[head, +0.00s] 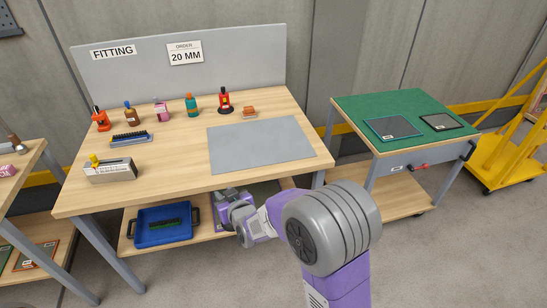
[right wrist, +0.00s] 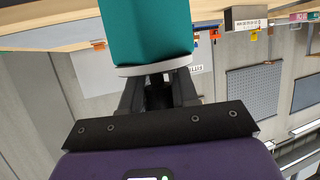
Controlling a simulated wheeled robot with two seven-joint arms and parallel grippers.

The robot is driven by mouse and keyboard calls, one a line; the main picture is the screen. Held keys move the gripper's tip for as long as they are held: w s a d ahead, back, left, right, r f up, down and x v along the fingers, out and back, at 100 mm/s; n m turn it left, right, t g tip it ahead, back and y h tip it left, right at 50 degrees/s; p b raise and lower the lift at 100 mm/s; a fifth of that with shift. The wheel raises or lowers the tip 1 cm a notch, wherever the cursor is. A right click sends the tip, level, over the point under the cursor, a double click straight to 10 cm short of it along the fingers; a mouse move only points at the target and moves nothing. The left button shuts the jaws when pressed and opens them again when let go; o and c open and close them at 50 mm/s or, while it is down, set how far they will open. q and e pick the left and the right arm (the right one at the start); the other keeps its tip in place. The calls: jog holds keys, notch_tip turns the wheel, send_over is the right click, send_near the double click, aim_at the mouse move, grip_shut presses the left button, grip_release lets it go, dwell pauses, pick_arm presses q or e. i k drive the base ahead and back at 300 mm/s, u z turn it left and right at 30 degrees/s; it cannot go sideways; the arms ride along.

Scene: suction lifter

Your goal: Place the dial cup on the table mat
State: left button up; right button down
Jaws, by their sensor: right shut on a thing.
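The table mat (head: 262,140) is a bare grey sheet on the right part of the wooden table. My right gripper (head: 228,194) is low in front of the table's front edge, over the lower shelf; its fingertips are not clear there. In the right wrist view, the right gripper (right wrist: 157,88) is shut on a teal block-like thing (right wrist: 148,30) with a pale rim at the fingers. I cannot tell if this is the dial cup. A red-and-black handled device (head: 225,100) stands upright at the back of the table, behind the mat. My left gripper is not in view.
Several small coloured handled tools, one being a teal-and-orange one (head: 192,104), line the table's back. A grey box (head: 112,173) and a dark rack (head: 130,138) stand at left. A blue tray (head: 163,237) is on the lower shelf. A green-topped side table (head: 395,103) stands at right.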

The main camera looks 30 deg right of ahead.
aim_at(278, 134)
jog(key=k, duration=0.1)
jog(key=z, duration=2.1)
jog(key=i, duration=1.5)
jog(key=u, duration=2.05)
jog(key=i, duration=0.5)
jog(key=u, duration=0.05)
